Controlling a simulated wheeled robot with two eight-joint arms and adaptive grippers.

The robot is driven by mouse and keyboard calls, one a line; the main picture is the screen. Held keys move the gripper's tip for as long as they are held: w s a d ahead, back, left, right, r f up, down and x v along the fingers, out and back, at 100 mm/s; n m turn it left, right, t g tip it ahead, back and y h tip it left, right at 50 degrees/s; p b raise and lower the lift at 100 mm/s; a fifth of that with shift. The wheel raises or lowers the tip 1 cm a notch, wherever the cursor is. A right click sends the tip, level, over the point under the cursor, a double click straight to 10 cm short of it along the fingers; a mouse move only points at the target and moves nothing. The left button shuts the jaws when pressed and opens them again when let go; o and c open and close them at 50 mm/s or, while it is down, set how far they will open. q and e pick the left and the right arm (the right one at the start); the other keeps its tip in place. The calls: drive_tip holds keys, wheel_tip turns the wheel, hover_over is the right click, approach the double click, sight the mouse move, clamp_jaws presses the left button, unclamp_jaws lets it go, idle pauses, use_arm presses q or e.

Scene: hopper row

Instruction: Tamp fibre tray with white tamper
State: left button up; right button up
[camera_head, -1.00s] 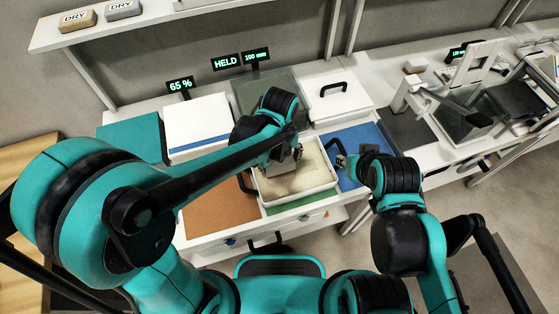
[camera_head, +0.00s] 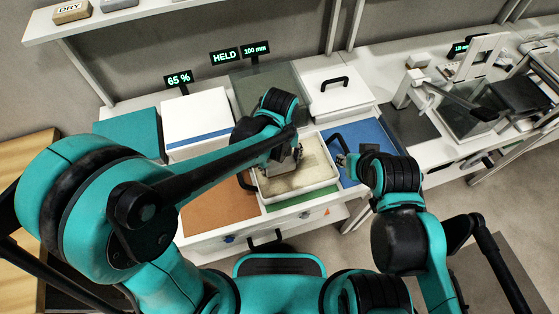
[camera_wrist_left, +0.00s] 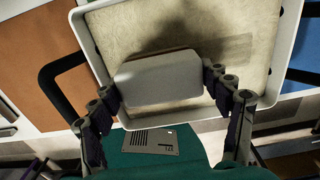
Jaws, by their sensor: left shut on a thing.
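The fibre tray (camera_head: 301,198) is a white-rimmed tray with black side handles, holding a flat pale-beige fibre layer (camera_head: 317,166). It fills the top of the left wrist view (camera_wrist_left: 285,45). My left gripper (camera_head: 292,163) is over the tray's left part. In the left wrist view its fingers (camera_wrist_left: 163,92) are shut on the white tamper, a pale rounded block (camera_wrist_left: 158,76). A shadow lies on the fibre. My right gripper (camera_head: 344,160) is beside the tray's right handle; its finger gap is unclear.
A green mat (camera_head: 300,201) lies under the tray, an orange-brown one (camera_head: 215,210) left, a blue one (camera_head: 368,138) right. Open floor lies at right.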

idle(0.6)
use_arm(q)
wheel_tip(320, 180, up, 7)
drive_tip(key=p, duration=0.5)
drive_tip(key=shift+p, duration=0.3)
